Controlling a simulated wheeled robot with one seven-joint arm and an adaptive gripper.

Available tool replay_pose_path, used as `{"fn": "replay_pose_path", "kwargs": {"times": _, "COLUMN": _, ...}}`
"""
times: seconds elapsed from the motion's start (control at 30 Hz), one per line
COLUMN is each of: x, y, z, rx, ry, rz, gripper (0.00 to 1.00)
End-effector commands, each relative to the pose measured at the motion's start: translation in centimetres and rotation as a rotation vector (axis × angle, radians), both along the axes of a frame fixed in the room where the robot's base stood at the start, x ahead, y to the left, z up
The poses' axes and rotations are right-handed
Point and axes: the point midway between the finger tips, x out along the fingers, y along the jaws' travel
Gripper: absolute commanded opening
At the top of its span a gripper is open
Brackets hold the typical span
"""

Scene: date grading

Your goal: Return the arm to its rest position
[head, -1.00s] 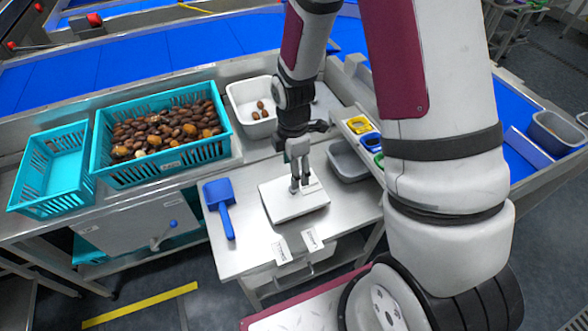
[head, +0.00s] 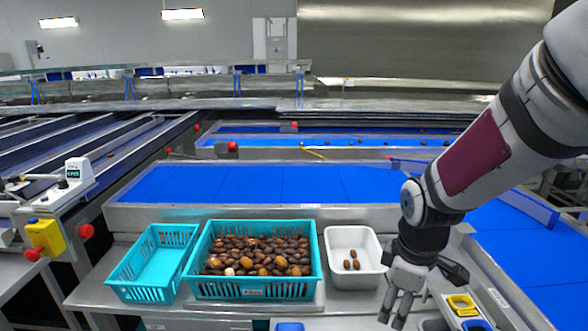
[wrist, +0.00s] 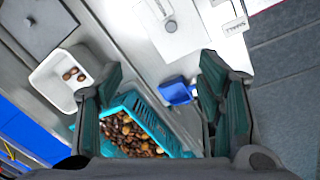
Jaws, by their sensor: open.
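My gripper (head: 393,316) hangs downward at the lower right of the head view, beside the white bin. Its lowest part is near the bottom edge of the picture. In the wrist view its two dark fingers stand wide apart with nothing between them (wrist: 158,85). My arm reaches in from the upper right, bent at a joint above the bench.
A teal crate of dates (head: 252,301) stands left of a white bin (head: 371,282) holding a few dates. An empty teal crate (head: 125,291) is further left. Blue conveyors run behind.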

Motion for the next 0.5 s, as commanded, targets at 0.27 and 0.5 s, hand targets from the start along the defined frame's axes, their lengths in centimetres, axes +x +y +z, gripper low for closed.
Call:
{"fn": "replay_pose_path", "kwargs": {"times": 0.27, "x": -4.9, "y": 0.1, "z": 8.5, "rx": 0.085, "ry": -0.132, "rz": -0.368, "gripper": 0.61}}
{"fn": "replay_pose_path", "kwargs": {"times": 0.5, "x": -10.2, "y": 0.3, "z": 13.4, "rx": 0.201, "ry": -0.227, "rz": -0.676, "gripper": 0.61}}
